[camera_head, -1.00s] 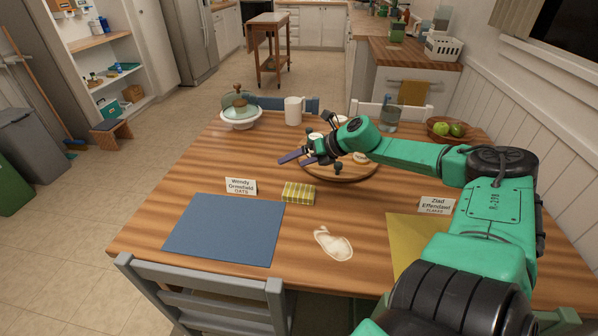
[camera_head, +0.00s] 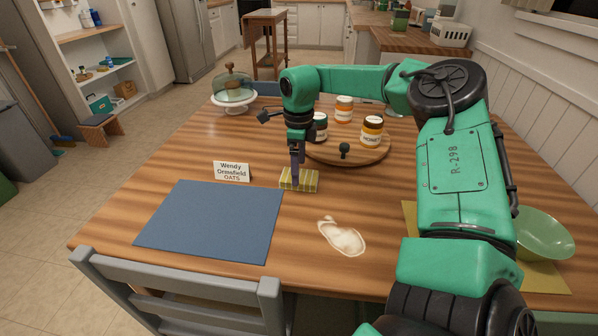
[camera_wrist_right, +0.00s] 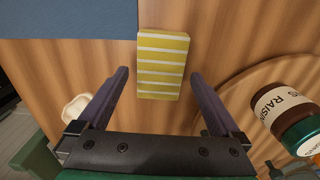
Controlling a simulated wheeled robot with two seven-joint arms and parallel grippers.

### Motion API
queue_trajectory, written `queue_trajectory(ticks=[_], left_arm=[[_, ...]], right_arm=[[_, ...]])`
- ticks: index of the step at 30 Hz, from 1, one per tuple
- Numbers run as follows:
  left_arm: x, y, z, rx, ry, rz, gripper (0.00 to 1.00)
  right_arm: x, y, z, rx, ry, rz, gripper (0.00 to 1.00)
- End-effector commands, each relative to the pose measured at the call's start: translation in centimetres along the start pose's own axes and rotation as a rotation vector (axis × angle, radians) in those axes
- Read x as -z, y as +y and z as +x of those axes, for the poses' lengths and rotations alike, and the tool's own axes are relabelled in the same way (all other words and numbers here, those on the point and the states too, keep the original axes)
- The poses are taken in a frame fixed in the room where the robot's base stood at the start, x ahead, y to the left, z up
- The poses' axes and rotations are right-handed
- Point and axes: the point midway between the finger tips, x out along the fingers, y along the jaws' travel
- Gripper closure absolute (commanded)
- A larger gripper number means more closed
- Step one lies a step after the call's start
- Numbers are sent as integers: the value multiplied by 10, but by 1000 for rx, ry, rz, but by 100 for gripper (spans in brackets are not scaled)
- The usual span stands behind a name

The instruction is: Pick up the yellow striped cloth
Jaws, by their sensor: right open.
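The yellow striped cloth (camera_head: 308,180) is a small folded block with pale stripes, lying on the wooden table right of the blue placemat. My right gripper (camera_head: 296,180) points down at it, and its fingers overlap the cloth's left part in the head view. In the right wrist view the cloth (camera_wrist_right: 163,66) lies ahead of and between the two open fingers of the right gripper (camera_wrist_right: 158,74). Nothing is between the fingers that I can see held. Whether a finger touches the cloth, I cannot tell. My left gripper is not in view.
A round wooden board (camera_head: 345,157) with several jars stands behind right. A green bowl (camera_head: 543,236) is at right.

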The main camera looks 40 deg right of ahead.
Motion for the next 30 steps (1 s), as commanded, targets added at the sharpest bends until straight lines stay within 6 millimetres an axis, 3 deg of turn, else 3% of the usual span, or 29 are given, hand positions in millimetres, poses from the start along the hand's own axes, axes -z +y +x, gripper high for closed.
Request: queue_trajectory(ticks=[4,11,15,17,26,30], left_arm=[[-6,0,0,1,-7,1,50],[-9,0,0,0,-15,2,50],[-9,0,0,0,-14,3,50],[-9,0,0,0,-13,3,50],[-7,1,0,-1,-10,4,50],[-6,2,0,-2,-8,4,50]], right_arm=[[2,0,25,-2,1,2,0],[1,0,28,1,-2,1,0],[1,0,28,0,-1,1,54],[1,0,28,0,-1,1,74],[1,0,24,1,-2,1,74],[0,-1,8,3,-4,1,74]])
